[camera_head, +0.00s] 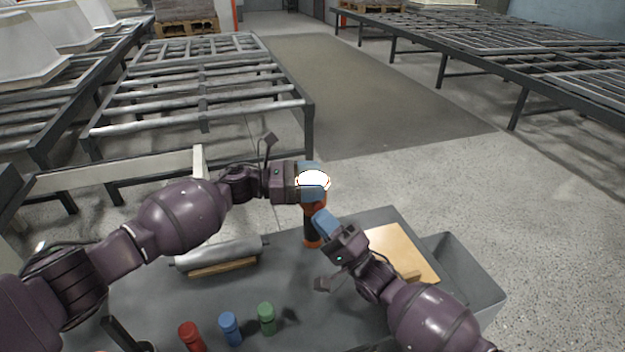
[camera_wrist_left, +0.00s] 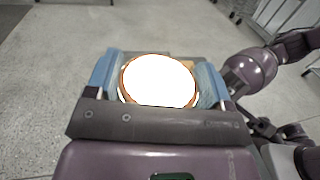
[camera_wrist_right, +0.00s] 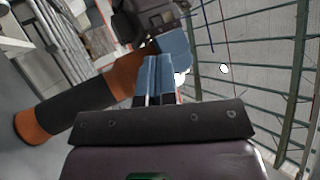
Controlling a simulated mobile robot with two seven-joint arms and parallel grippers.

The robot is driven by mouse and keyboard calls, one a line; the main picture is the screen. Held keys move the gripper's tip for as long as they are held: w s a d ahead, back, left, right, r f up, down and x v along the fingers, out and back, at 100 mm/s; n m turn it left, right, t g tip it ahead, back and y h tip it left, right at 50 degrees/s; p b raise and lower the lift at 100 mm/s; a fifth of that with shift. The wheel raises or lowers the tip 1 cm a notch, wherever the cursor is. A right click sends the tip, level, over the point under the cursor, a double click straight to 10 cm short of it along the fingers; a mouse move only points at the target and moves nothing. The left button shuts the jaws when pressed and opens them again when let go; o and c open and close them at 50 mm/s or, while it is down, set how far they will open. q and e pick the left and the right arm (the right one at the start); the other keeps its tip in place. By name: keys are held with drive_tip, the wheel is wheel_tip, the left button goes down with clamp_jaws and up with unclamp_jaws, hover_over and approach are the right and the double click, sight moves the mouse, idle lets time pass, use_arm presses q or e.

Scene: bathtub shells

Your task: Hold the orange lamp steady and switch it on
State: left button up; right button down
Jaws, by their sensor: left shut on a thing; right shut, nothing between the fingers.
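The orange lamp (camera_head: 312,212) stands upright near the far edge of the grey table, with an orange and black body. Its top glows bright white; in the left wrist view the glowing disc (camera_wrist_left: 158,80) has an orange rim. My left gripper (camera_head: 313,178) is shut on the lamp's head, with blue fingers on both sides. My right gripper (camera_head: 323,222) is shut and empty, its blue fingertips beside the upper body. In the right wrist view the lamp body (camera_wrist_right: 75,105) runs past the closed fingers (camera_wrist_right: 155,78); I cannot tell whether they touch it.
On the grey table (camera_head: 160,300) are a grey roller (camera_head: 220,252), a wooden board (camera_head: 400,250) and red (camera_head: 191,337), blue (camera_head: 230,328) and green (camera_head: 266,318) capped cylinders. A grey bin (camera_head: 465,270) adjoins the right. Metal racks (camera_head: 200,90) stand beyond.

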drive_tip(key=shift+s, duration=0.15)
drive_tip(key=shift+s+d, duration=0.3)
drive_tip(key=shift+s, duration=0.6)
drive_tip(key=shift+s+d, duration=0.3)
drive_tip(key=shift+s, duration=0.65)
drive_tip(key=shift+s+d, duration=0.3)
drive_tip(key=shift+s, duration=0.6)
use_arm(q)
drive_tip(key=o, duration=1)
